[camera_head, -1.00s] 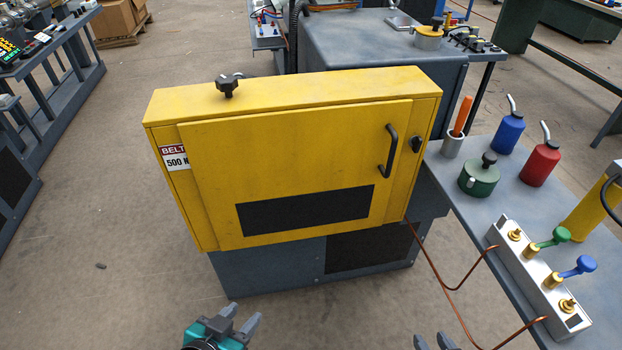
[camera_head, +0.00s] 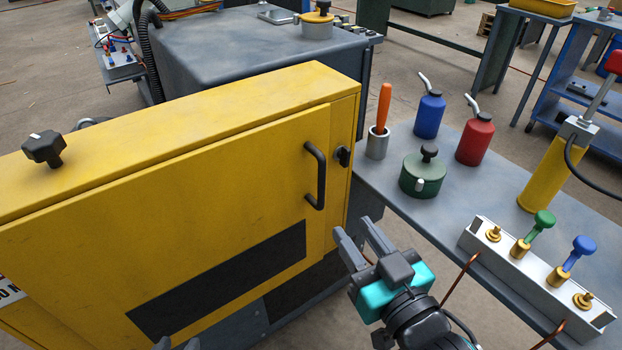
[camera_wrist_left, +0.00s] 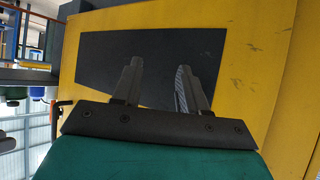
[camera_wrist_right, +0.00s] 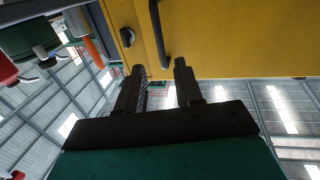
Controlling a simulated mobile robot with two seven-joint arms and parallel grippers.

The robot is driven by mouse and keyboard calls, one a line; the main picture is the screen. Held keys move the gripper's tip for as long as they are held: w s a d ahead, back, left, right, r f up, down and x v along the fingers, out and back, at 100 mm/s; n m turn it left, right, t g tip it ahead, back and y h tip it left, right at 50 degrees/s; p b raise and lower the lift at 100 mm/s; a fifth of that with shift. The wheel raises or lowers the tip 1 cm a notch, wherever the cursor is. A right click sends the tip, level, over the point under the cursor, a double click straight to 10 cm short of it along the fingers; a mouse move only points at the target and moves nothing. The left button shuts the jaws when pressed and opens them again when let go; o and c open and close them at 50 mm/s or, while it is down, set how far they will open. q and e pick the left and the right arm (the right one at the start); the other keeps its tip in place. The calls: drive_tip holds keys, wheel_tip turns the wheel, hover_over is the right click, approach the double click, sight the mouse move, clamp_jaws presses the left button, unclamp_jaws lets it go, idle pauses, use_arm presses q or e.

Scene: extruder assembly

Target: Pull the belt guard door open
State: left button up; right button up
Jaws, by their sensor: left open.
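The yellow belt guard door (camera_head: 205,190) is shut on its yellow housing (camera_head: 300,88) in the head view. Its black bar handle (camera_head: 317,175) is near the door's right edge, with a black knob (camera_head: 343,156) beside it. My right gripper (camera_head: 354,228) is open and empty, below and to the right of the handle, apart from it. The right wrist view shows the handle (camera_wrist_right: 160,35) beyond the open fingers (camera_wrist_right: 160,68). My left gripper (camera_head: 178,345) shows only its fingertips at the bottom edge; in the left wrist view its open fingers (camera_wrist_left: 157,68) face the door's dark panel (camera_wrist_left: 150,50).
A bench (camera_head: 400,195) on the right holds a green pot (camera_head: 423,177), blue (camera_head: 429,115) and red (camera_head: 475,138) bottles, an orange-handled tool (camera_head: 383,108) in a cup, a valve manifold (camera_head: 535,275) and a yellow cylinder (camera_head: 545,180). A black knob (camera_head: 44,148) tops the housing.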

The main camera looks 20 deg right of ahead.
sight(323, 187)
drive_tip(key=w, duration=0.4)
drive_tip(key=w+a, duration=0.1)
drive_tip(key=w, duration=0.3)
drive_tip(key=w+a+b, duration=0.1)
drive_tip(key=w, duration=0.3)
drive_tip(key=shift+w, duration=0.1)
drive_tip(key=shift+c, duration=0.4)
clamp_jaws()
